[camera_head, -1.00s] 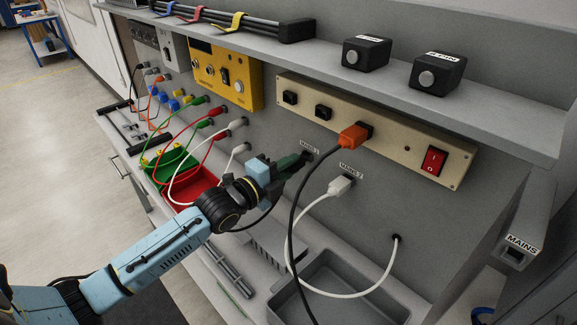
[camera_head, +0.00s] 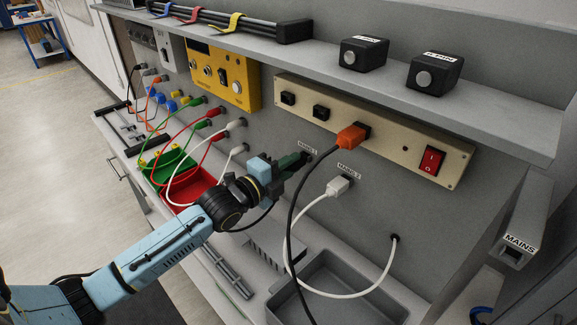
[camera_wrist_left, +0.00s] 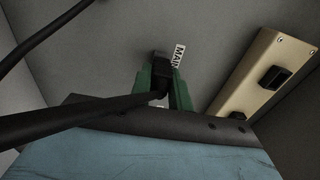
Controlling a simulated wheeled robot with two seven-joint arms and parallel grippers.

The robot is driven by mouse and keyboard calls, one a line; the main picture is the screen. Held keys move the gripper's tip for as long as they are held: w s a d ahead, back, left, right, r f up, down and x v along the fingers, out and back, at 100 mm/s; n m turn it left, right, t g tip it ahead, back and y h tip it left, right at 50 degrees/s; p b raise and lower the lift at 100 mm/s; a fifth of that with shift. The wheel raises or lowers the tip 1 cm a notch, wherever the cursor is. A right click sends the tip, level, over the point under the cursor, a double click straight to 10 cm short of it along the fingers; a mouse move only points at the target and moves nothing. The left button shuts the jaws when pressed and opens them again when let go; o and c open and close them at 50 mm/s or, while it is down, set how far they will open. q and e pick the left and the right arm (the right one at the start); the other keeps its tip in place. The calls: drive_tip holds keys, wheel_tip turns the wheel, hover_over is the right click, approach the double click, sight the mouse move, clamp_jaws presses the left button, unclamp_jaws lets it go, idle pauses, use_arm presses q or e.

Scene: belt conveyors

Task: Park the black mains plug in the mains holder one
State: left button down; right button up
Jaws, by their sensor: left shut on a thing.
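My left gripper (camera_head: 298,160) is at the grey panel by the label MAINS 1 (camera_head: 308,147). In the left wrist view its green fingers (camera_wrist_left: 162,82) are shut on the black mains plug (camera_wrist_left: 159,68), with the plug's black cable (camera_wrist_left: 95,122) running out to the left. The plug's front end is at the panel beside the label; whether it is seated in mains holder one cannot be seen, as the fingers and plug cover the holder. My right gripper is not in view.
A white plug (camera_head: 338,186) sits at MAINS 2, its cable looping down. An orange plug (camera_head: 351,135) is in the beige socket strip (camera_head: 395,144); its black cable hangs close to my gripper. A grey tray (camera_head: 345,265) lies below. A shelf (camera_head: 480,95) overhangs above.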

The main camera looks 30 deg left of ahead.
use_arm(q)
drive_tip(key=shift+w, duration=0.15)
drive_tip(key=c, duration=1.2)
unclamp_jaws()
drive_tip(key=b+v, duration=0.1)
drive_tip(key=v, duration=1.2)
